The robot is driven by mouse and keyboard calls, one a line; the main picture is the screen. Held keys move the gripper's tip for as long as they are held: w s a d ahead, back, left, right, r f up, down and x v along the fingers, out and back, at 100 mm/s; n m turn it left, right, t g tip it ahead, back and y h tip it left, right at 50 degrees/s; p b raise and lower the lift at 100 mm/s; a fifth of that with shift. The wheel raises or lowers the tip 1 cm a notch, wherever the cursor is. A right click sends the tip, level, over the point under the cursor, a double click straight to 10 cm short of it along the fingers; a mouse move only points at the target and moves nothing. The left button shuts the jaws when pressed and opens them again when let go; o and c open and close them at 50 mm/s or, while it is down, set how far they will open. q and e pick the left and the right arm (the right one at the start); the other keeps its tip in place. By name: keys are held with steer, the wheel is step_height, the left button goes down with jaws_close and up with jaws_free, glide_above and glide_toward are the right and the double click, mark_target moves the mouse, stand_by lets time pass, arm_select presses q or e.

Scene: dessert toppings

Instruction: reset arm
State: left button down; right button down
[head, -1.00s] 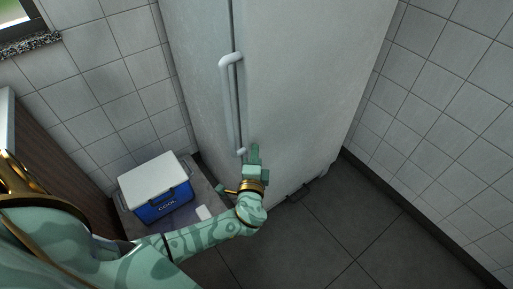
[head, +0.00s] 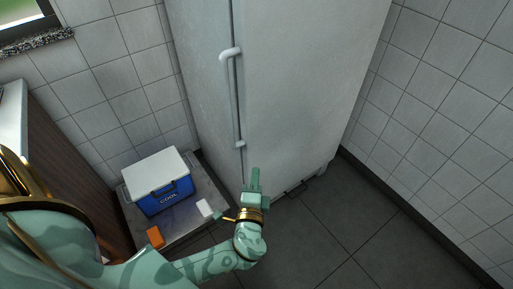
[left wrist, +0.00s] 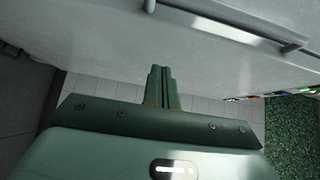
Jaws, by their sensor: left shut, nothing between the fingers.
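My left gripper (head: 254,180) is in front of the lower part of a tall white fridge (head: 300,80), below the lower end of its vertical handle (head: 234,100). Its fingers are shut with nothing between them. In the left wrist view the closed fingers (left wrist: 161,72) point toward the fridge's pale front, and the handle (left wrist: 220,32) crosses the top, apart from them. The fridge doors look closed. My right gripper is in neither view.
A blue cooler box with a white lid (head: 158,182) stands on a low grey surface (head: 185,222) left of the fridge. A small white item (head: 205,208) and an orange item (head: 155,237) lie near it. Dark floor tiles (head: 330,235) at right are clear.

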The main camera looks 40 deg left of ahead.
arm_select(q)
steer(key=shift+v, duration=0.8)
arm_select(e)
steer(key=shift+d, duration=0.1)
